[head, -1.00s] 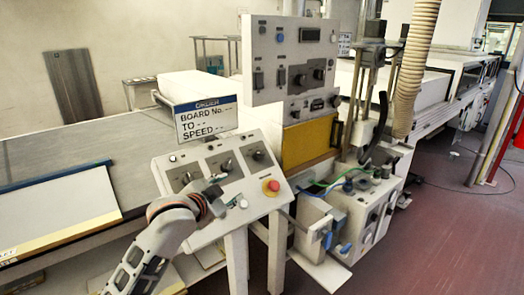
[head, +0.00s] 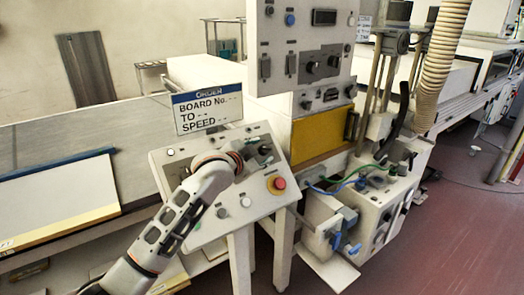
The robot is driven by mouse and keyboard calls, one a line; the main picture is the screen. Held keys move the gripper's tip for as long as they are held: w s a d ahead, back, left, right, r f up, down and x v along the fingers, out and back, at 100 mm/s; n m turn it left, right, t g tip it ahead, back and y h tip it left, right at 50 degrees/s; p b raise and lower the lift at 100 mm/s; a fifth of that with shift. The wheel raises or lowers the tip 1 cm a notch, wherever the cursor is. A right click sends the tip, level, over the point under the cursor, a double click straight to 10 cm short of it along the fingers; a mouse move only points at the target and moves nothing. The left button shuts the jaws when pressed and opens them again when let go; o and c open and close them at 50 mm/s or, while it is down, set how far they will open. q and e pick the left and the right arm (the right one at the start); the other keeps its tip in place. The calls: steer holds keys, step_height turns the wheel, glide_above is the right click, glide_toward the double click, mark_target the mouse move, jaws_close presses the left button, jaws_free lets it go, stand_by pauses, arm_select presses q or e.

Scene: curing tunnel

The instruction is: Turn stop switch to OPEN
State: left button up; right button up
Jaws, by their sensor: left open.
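A sloped white control panel (head: 262,215) stands on legs in the middle of the head view. Its dark rotary switches sit in a row on grey plates, and the rightmost switch (head: 265,149) shows past my wrist. The labels are too small to read, so I cannot tell which is the stop switch or where it points. My left gripper (head: 251,160) is open, over the panel just beside the rightmost switch; contact cannot be told. My right gripper is not in view.
A red mushroom button (head: 277,183) on a yellow base sits close below the gripper, with small push buttons (head: 246,201) beside it. An order sign (head: 208,107) stands at the panel's back edge. A taller instrument cabinet (head: 310,55) rises behind. Red floor at right is clear.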

arm_select(q)
steer(key=shift+x, duration=0.8)
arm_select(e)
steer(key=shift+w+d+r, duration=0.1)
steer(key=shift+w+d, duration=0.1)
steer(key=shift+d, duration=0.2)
arm_select(q)
steer(key=c, duration=1.1)
steer(key=shift+r, duration=0.1)
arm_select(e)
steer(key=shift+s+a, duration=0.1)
